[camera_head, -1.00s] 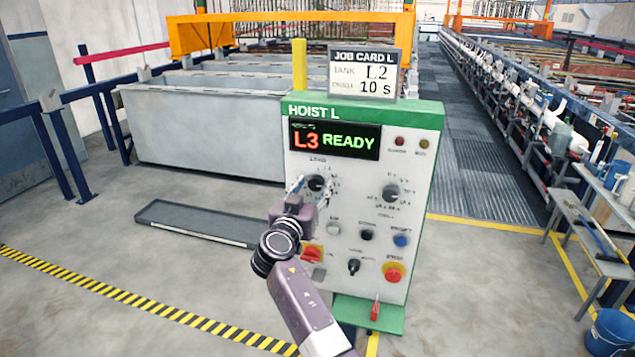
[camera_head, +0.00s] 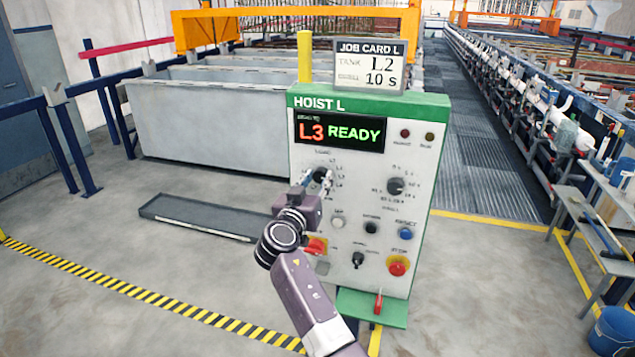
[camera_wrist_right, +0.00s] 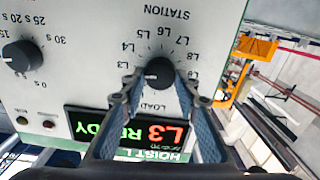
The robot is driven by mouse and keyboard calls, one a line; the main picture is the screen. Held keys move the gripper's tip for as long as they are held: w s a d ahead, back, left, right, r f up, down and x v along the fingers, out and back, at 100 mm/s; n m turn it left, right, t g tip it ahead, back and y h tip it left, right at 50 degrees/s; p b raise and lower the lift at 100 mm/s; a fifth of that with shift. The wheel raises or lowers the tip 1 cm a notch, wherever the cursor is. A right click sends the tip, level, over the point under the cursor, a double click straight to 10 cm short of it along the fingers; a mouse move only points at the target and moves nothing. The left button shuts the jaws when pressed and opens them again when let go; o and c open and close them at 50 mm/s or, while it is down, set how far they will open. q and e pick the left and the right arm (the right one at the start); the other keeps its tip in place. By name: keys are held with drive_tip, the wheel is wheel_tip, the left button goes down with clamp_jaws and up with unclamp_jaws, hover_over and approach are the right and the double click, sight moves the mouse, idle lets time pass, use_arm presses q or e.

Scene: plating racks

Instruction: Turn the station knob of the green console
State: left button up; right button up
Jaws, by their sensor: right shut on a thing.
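The green console (camera_head: 432,200) has a pale front panel marked HOIST L. Its display (camera_head: 340,132) reads L3 in red and READY in green. The station knob (camera_wrist_right: 159,72) is black, ringed by labels such as L3 to L8 and LOAD; its pointer setting is too small to read surely. My right gripper (camera_wrist_right: 160,80) is shut on this knob, one finger on each side; the knob is partly hidden behind the gripper (camera_head: 314,181) in the head view. The job card (camera_head: 369,66) on top reads TANK L2 and 10 s. My left gripper is not in view.
A second knob (camera_head: 396,186) with seconds labels sits to the right. Grey tanks (camera_head: 205,120) stand behind; the floor at left is mostly clear.

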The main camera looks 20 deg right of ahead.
drive_tip(key=n+b, duration=0.2)
drive_tip(key=n, duration=0.1)
drive_tip(key=shift+n, duration=1.1)
drive_tip(key=n, duration=0.2)
drive_tip(key=shift+w+a+n+b, duration=0.1)
drive_tip(key=shift+n+b, duration=0.2)
drive_tip(key=n, duration=0.4)
drive_tip(key=shift+r+p, duration=0.1)
drive_tip(key=shift+p, duration=0.3)
drive_tip(key=shift+n+p, duration=0.85)
drive_tip(key=shift+n, duration=1.65)
drive_tip(key=o, duration=1.1)
drive_tip(key=shift+w+f, duration=0.1)
drive_tip(key=shift+f, duration=0.15)
